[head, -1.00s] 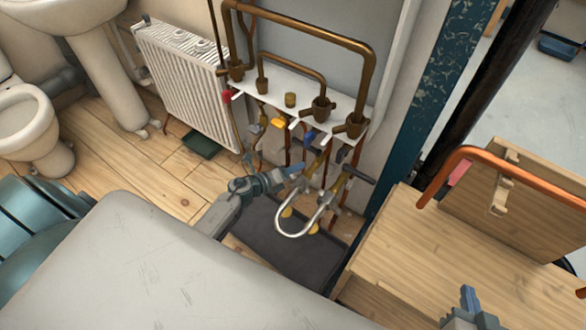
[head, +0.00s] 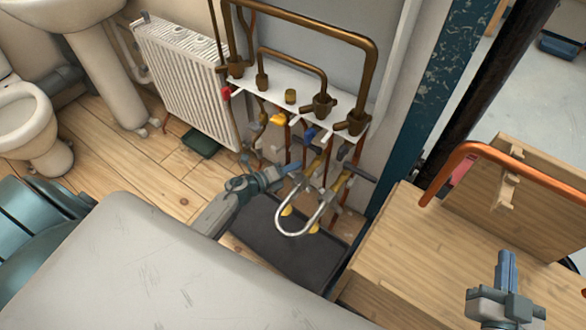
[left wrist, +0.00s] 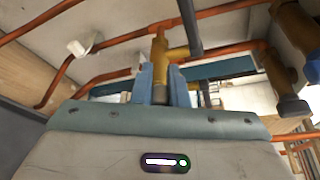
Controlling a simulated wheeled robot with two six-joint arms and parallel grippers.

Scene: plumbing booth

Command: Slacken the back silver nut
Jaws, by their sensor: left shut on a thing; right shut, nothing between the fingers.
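The U-shaped silver pipe (head: 283,222) hangs below two brass valves with dark handles. My left gripper (head: 296,172) reaches in from the left to the rear end of this pipe, where the back silver nut sits. In the left wrist view its blue fingers (left wrist: 160,88) are closed around a greyish piece at the end of a brass fitting (left wrist: 159,50). The fingers hide most of the nut, so its turn angle cannot be told. My right gripper (head: 506,258) is shut and empty, pointing up over the wooden bench at the lower right.
Brass pipework (head: 372,70) and a white shelf (head: 248,80) stand behind the valves. Copper pipes (left wrist: 115,75) run close around my left fingers. A dark mat (head: 280,245) lies below.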

